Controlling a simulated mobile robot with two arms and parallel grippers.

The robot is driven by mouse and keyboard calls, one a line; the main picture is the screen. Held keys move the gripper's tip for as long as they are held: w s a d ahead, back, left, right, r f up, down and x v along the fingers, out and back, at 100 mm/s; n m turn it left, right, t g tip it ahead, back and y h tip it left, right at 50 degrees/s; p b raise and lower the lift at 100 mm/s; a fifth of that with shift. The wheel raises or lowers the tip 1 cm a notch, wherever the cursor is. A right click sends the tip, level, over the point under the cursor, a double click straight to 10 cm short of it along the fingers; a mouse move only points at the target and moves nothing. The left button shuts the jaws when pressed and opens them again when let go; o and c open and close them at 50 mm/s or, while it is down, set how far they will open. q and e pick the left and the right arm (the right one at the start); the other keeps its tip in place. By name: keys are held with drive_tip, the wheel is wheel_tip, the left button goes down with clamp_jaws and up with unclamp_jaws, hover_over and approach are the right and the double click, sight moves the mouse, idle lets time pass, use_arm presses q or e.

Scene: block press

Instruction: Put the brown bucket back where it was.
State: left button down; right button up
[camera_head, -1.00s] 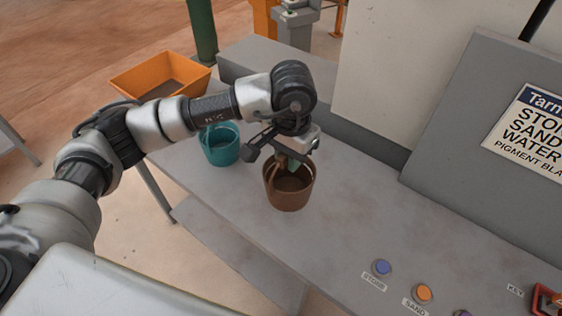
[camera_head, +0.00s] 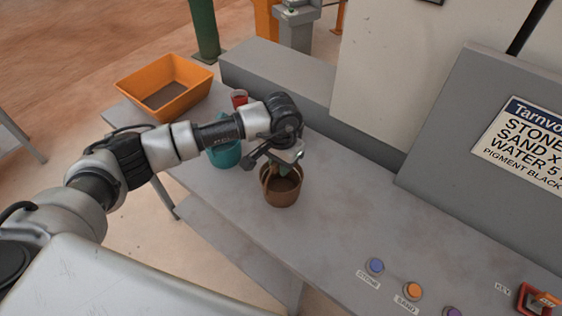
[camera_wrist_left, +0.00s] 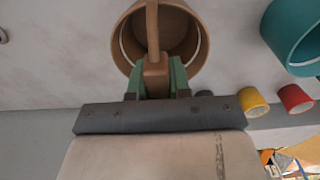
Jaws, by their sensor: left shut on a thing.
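The brown bucket (camera_head: 282,194) is upright over the grey table, right of the teal bucket. My left gripper (camera_head: 284,168) is above it, shut on its handle. In the left wrist view, the green fingers of my left gripper (camera_wrist_left: 157,80) close on the handle grip, with the brown bucket (camera_wrist_left: 185,35) open and empty beyond. It is at or very near the tabletop; I cannot tell whether it touches. My right gripper is not in view.
The teal bucket (camera_head: 226,156) stands close by on the left, partly behind my arm. A red cup (camera_head: 240,98) and an orange tray (camera_head: 190,92) are farther back. Coloured buttons (camera_head: 412,290) line the right front. The grey table (camera_head: 345,215) is clear between.

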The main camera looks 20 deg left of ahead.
use_arm(q)
drive_tip(key=shift+f, duration=0.15)
drive_tip(key=c, duration=1.1)
unclamp_jaws()
drive_tip(key=shift+o, duration=0.2)
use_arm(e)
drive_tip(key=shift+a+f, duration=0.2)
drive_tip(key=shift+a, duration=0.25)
use_arm(q)
drive_tip(key=shift+r, duration=0.5)
wheel_tip(320, 180, up, 11)
drive_tip(key=b, duration=0.4)
drive_tip(key=shift+f, duration=0.2)
drive_tip(key=shift+r, duration=0.4)
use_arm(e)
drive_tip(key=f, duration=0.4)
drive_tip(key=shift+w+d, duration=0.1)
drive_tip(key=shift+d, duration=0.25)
